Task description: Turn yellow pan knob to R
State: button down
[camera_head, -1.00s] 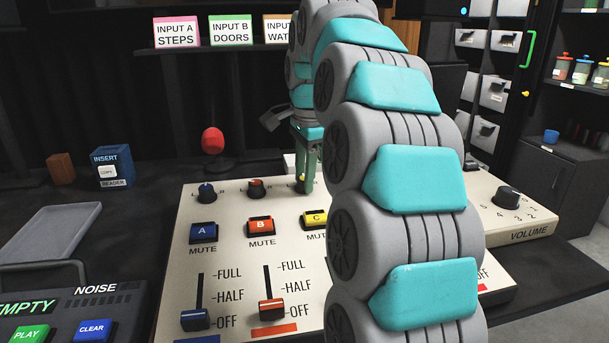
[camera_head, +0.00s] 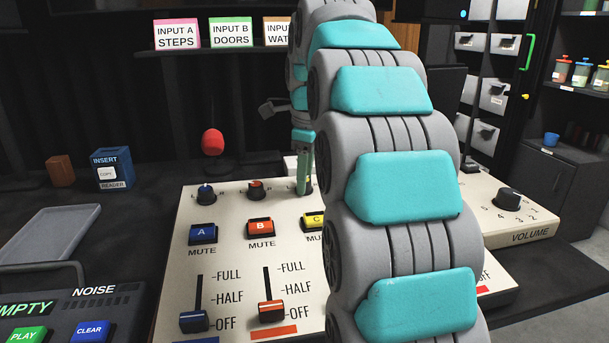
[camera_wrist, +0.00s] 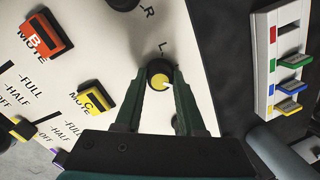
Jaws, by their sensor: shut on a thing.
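The yellow pan knob (camera_wrist: 159,76) is a round dark knob with a yellow top, on the cream mixer panel (camera_wrist: 125,60). My gripper (camera_wrist: 160,78) is shut on it, one green finger on each side, in the wrist view. A pale mark on the knob top points toward the lower right of that view. An L label (camera_wrist: 162,44) shows just above the knob; its R label is not visible. In the head view, my gripper (camera_head: 304,178) is at the panel's back row, and my arm hides most of the knob.
The yellow C mute button (camera_wrist: 92,96) and orange B mute button (camera_wrist: 46,36) lie left of the knob in the wrist view. The blue knob (camera_head: 206,193) and orange knob (camera_head: 256,188) stand in the same row.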

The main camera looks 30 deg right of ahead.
jog(key=shift+m+p, duration=0.55)
jog(key=shift+m, duration=1.05)
jog(key=c, duration=0.5)
grip_release()
